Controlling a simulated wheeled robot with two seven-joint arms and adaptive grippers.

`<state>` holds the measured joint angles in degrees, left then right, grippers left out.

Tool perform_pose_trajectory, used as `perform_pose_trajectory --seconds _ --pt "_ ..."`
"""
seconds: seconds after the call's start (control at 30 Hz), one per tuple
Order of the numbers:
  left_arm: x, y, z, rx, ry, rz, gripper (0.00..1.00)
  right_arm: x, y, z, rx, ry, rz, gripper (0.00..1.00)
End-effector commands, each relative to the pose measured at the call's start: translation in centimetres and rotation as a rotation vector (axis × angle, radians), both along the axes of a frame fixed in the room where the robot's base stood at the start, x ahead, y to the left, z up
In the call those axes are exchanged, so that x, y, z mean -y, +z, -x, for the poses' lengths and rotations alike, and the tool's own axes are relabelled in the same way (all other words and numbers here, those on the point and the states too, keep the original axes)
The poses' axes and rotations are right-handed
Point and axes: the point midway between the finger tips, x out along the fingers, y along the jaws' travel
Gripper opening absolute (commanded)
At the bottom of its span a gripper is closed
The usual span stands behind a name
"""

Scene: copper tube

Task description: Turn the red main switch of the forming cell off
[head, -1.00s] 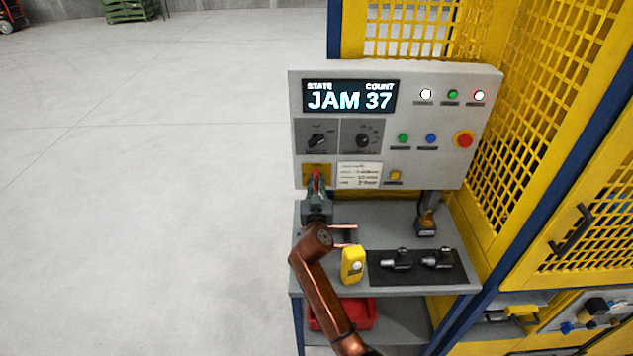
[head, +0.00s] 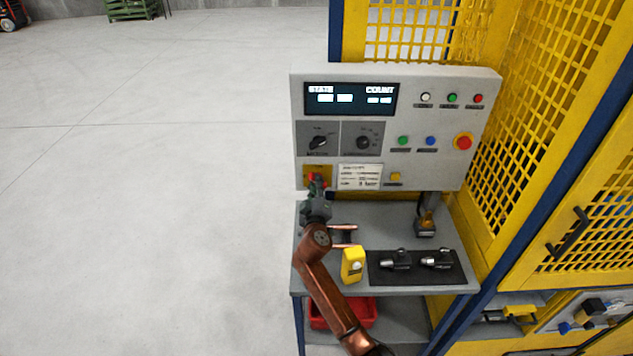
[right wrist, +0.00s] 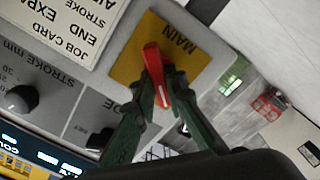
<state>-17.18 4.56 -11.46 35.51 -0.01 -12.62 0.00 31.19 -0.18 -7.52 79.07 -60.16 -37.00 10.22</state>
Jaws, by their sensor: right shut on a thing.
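The red main switch (head: 315,177) sits on a yellow plate (head: 308,169) at the lower left of the grey control panel (head: 440,80). My right gripper (head: 317,187) covers most of it in the head view. In the right wrist view, the red handle (right wrist: 153,58) lies between the fingers of my right gripper (right wrist: 158,78), which is shut on it. The yellow plate (right wrist: 128,66) reads MAIN there, and the handle stands at a slant to its edges. My left gripper is in no view.
A grey shelf below the panel holds a yellow device (head: 353,265), copper tube pieces (head: 343,236) and a black mat (head: 416,281) with dark fittings. A red bin (head: 358,313) is underneath. A yellow mesh guard (head: 540,110) stands right. Open floor lies left.

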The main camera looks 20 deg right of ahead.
Motion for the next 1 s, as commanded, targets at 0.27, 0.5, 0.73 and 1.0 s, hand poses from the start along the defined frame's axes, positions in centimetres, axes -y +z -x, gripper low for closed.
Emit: perform_pose_trajectory --seconds 0.27,0.5,0.73,1.0 --pt "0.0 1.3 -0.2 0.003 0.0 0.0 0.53 -0.2 -0.1 0.0 -0.073 0.001 0.253 0.0" --pt "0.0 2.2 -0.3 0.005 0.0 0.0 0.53 -0.2 -0.2 0.0 -0.13 0.001 0.446 0.0" --pt "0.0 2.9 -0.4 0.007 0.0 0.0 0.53 -0.3 -0.4 0.0 -0.168 0.002 0.579 0.0" --pt "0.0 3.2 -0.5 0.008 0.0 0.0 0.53 -0.3 -0.6 0.0 -0.191 0.003 0.659 0.0"
